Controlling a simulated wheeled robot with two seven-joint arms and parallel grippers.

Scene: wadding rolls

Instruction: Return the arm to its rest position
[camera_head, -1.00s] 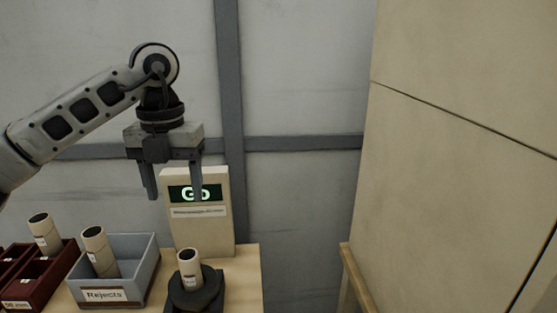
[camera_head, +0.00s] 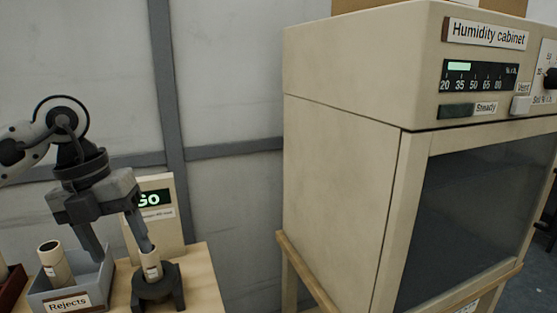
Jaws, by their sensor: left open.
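My left gripper (camera_head: 118,246) is at the left of the head view, jaws open and pointing down. Its fingers hang above and in front of the table, one near the Rejects bin and one overlapping the roll on the stand. A cream roll (camera_head: 151,266) stands upright in a dark round stand (camera_head: 158,291); its top is partly hidden by a finger. I cannot tell whether they touch. Another cream roll (camera_head: 54,264) leans in the grey Rejects bin (camera_head: 98,285). My right gripper is out of view.
A panel reading "Go" (camera_head: 163,222) stands behind the stand. A dark red tray (camera_head: 13,284) shows at the left edge. A gap separates table and cabinet.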

